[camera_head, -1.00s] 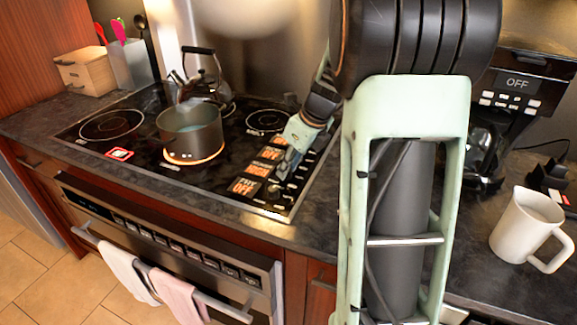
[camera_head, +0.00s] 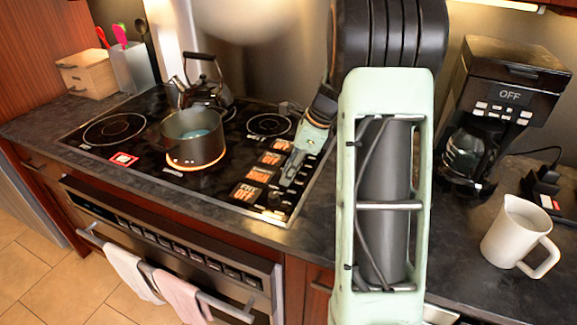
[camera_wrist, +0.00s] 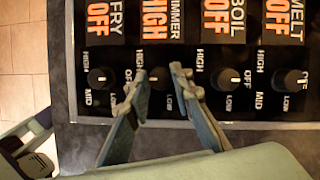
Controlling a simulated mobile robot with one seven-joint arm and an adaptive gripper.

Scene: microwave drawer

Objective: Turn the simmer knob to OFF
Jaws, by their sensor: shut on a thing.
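The simmer knob (camera_wrist: 158,79) is a small dark round knob with a pale pointer mark, on the stove's control strip in the wrist view. The display above it, the simmer display (camera_wrist: 157,20), reads HIGH in orange. My gripper (camera_wrist: 160,85) has one finger on each side of this knob and is shut on it. The exact contact is hard to see. In the head view my gripper (camera_head: 291,172) reaches down to the right edge of the cooktop, and the arm partly hides the strip.
The fry knob (camera_wrist: 101,77) is close on the left, the boil knob (camera_wrist: 228,79) on the right, then the melt knob (camera_wrist: 290,80). Their displays read OFF. A pot (camera_head: 193,145) stands on a glowing burner, with a kettle (camera_head: 205,92) behind. A mug (camera_head: 515,235) stands right.

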